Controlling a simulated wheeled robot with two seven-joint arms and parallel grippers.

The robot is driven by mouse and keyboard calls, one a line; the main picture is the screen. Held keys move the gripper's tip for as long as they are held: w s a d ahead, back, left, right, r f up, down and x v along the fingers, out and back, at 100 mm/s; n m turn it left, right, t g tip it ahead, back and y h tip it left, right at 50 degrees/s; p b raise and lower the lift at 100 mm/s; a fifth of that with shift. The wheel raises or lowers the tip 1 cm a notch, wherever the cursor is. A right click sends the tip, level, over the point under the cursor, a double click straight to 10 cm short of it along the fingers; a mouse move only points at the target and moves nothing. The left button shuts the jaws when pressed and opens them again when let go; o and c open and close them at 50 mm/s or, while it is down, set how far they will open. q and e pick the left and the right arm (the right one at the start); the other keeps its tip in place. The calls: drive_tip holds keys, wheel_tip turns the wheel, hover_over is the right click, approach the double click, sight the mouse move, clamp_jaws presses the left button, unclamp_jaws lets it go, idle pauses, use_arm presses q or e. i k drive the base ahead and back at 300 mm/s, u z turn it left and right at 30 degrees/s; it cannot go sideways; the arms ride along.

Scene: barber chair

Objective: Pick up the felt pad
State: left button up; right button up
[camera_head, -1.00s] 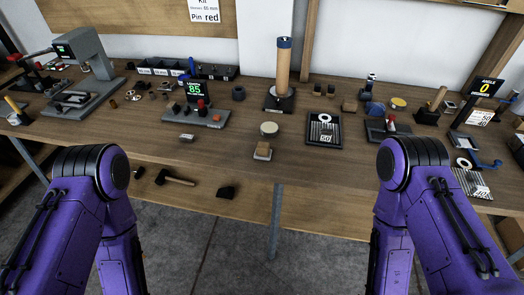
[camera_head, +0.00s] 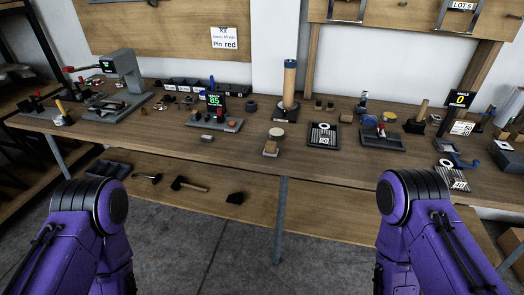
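I cannot tell for sure which thing is the felt pad. A round, pale, flat-topped piece (camera_head: 277,132) stands near the front edge of the workbench (camera_head: 210,157), at its middle. Just in front of it is a small tan block with a pale top (camera_head: 270,149). A round yellowish disc (camera_head: 390,116) lies farther right. My two purple arms come in from the lower left and lower right, below and in front of the bench. Neither gripper shows in the picture.
A display reading 85 (camera_head: 214,101) stands left of centre. A tall wooden post (camera_head: 289,83) stands at the back. A dark tray with a white ring (camera_head: 323,134) lies right of centre. A lower shelf (camera_head: 150,200) holds a hammer (camera_head: 188,185). The floor in front is clear.

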sight(270, 150)
drive_tip(key=u, duration=0.2)
drive_tip(key=i, duration=0.95)
drive_tip(key=z, duration=0.1)
